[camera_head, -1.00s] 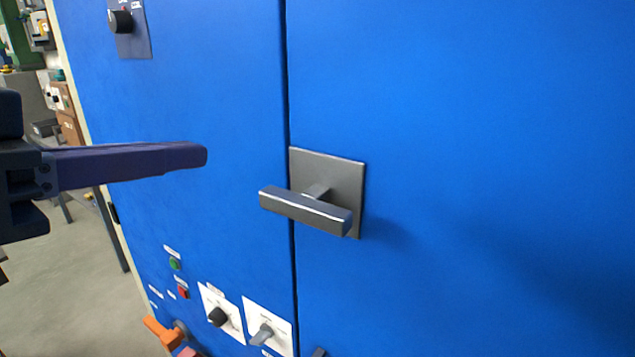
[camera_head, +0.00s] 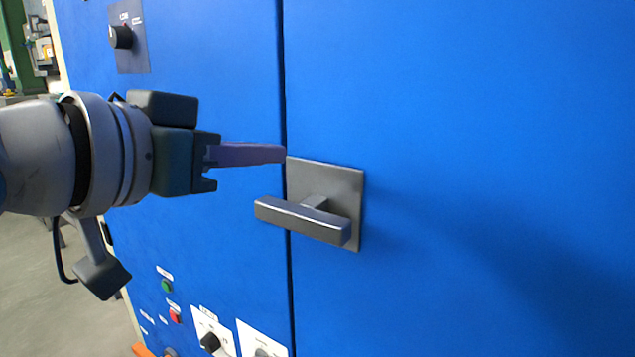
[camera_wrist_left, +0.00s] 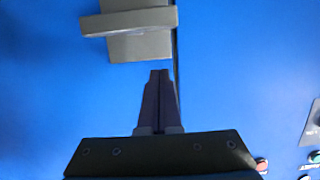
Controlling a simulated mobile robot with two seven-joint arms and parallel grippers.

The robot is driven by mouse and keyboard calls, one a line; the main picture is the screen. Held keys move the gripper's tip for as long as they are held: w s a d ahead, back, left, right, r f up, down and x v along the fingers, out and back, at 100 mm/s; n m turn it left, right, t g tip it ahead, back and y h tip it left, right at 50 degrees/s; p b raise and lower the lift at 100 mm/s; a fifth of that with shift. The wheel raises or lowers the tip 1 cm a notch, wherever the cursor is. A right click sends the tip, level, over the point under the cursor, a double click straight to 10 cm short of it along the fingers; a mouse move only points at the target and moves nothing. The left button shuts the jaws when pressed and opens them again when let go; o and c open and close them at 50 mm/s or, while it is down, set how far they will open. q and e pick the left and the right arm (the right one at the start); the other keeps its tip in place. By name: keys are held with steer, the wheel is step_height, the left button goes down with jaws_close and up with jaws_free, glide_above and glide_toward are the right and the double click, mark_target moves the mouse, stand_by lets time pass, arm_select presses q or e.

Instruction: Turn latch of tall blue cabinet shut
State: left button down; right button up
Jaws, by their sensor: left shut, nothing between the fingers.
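The tall blue cabinet (camera_head: 470,120) fills the head view, with a dark vertical seam between its door panels. The latch (camera_head: 303,219) is a grey bar handle on a square grey plate, just right of the seam. The bar lies nearly level and its left end reaches across the seam. My left gripper (camera_head: 284,154) is shut and empty, its fingertips near the upper left corner of the plate, above the bar. In the left wrist view the shut fingers (camera_wrist_left: 159,75) point at the latch (camera_wrist_left: 130,22), a little apart from it. My right gripper is not in view.
A black knob (camera_head: 121,37) sits on a dark plate at the upper left. Green and red buttons (camera_head: 170,300) and white switch plates (camera_head: 212,332) are low on the left panel. The cabinet face right of the latch is clear.

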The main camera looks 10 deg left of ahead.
mark_target(308, 213)
arm_select(q)
steer(key=shift+s+f, duration=0.15)
steer(key=shift+f, duration=1.85)
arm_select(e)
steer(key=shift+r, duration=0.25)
arm_select(q)
steer(key=shift+a+f+n+p, duration=0.25)
steer(key=shift+n+p, duration=0.25)
steer(key=shift+n, duration=0.3)
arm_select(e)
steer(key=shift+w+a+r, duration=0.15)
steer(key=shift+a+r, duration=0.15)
